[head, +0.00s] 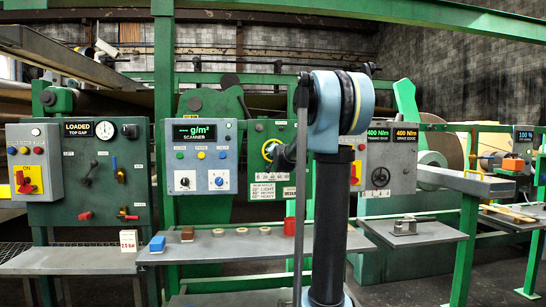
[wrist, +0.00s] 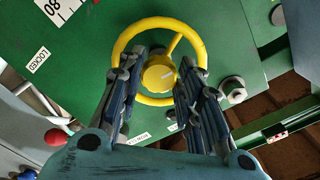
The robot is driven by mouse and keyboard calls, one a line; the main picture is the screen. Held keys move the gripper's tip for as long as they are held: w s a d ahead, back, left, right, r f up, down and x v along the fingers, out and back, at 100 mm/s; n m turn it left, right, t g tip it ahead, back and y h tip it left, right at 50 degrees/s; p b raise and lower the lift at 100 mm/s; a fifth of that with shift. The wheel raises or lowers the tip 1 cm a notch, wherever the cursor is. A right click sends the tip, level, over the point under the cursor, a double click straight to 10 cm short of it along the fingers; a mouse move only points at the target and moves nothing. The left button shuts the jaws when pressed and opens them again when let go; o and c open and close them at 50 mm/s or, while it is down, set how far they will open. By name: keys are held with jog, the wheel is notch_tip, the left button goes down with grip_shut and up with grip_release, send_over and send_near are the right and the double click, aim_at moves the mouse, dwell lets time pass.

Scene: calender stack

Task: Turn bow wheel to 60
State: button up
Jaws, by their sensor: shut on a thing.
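The bow wheel is a yellow handwheel with a round hub and a spoke, on a green panel. In the wrist view the bow wheel (wrist: 201,42) fills the upper middle, with its spoke slanting up and right from the hub. My gripper (wrist: 160,76) reaches up to it, its two fingers on either side of the yellow hub and closed on it inside the rim.
Below the wheel, a white placard (head: 270,190) lists settings for 20, 40 and 60. A grey shelf (head: 230,247) carries a blue block (head: 157,243), a brown block (head: 187,233) and several rings. Control boxes flank the panel. A dark knob (wrist: 233,90) sits right of the wheel.

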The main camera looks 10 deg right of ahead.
jog(key=n, duration=0.5)
jog(key=shift+r+n, duration=0.2)
jog(key=shift+n, duration=0.1)
jog(key=n, duration=2)
jog(key=shift+d+f+n, duration=0.15)
jog(key=shift+d+n, duration=0.2)
jog(key=shift+n, duration=0.05)
jog(key=n, duration=0.5)
jog(key=shift+s, duration=0.1)
jog(key=n, duration=0.5)
jog(key=shift+a+f+n, duration=0.1)
jog(key=shift+n, duration=2.8)
